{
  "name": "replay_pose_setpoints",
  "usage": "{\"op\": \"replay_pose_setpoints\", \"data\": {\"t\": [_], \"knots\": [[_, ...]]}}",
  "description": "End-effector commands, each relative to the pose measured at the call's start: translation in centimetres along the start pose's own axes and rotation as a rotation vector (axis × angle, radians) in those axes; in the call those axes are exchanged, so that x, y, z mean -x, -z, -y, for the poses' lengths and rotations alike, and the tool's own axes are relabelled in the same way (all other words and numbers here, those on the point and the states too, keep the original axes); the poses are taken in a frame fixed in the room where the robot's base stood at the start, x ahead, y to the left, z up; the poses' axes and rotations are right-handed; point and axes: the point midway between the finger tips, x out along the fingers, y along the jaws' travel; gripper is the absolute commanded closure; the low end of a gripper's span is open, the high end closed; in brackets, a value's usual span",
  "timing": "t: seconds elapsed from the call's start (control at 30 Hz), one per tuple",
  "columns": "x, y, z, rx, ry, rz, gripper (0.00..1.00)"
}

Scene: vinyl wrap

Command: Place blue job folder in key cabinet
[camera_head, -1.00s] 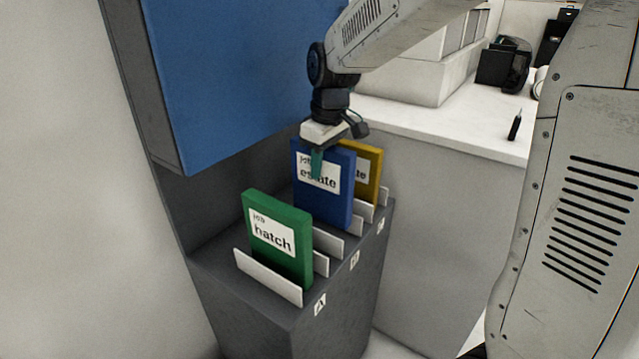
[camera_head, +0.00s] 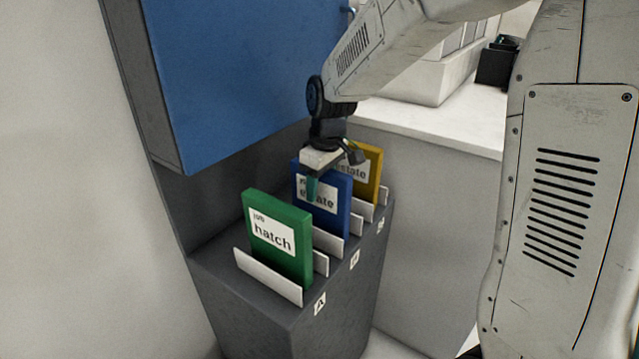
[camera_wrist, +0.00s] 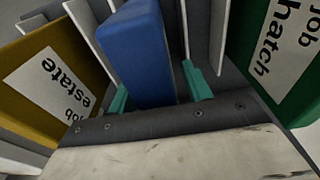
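The blue job folder (camera_head: 335,192), with a white "estate" label, stands upright between white dividers in the rack, between the green and yellow folders. My gripper (camera_head: 318,178) is over its top edge, with a teal finger in front of the label. In the wrist view the blue folder (camera_wrist: 142,60) lies between the two teal fingers of my gripper (camera_wrist: 157,92). A narrow gap shows at the right finger, so the fingers look open around it. A grey cabinet with a blue front (camera_head: 240,75) rises above the rack; which part is the key cabinet is not marked.
A green "hatch" folder (camera_head: 278,240) stands in front of the blue one, and a yellow "estate" folder (camera_head: 371,170) behind it. White dividers (camera_head: 268,277) rise close by on the grey ledge. A white counter (camera_head: 440,125) is at the right.

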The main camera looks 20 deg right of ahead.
Motion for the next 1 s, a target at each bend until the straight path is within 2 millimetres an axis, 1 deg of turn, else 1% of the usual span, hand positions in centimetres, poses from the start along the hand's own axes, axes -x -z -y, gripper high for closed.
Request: {"op": "replay_pose_setpoints", "data": {"t": [0.23,0.37,0.47,0.7,0.8,0.9,1.0], "knots": [[0.1,0.0,0.0,0.000,0.000,0.000,0.51],[1.1,0.1,0.0,0.001,-0.001,-0.002,0.51],[2.8,0.1,0.0,0.000,-0.002,-0.004,0.51],[8.1,0.1,0.0,0.001,-0.002,-0.004,0.51],[9.9,0.1,0.0,0.001,-0.002,-0.004,0.51],[11.2,0.1,0.0,0.001,-0.001,-0.002,0.51],[12.1,0.1,0.0,0.001,-0.001,-0.001,0.51]]}}
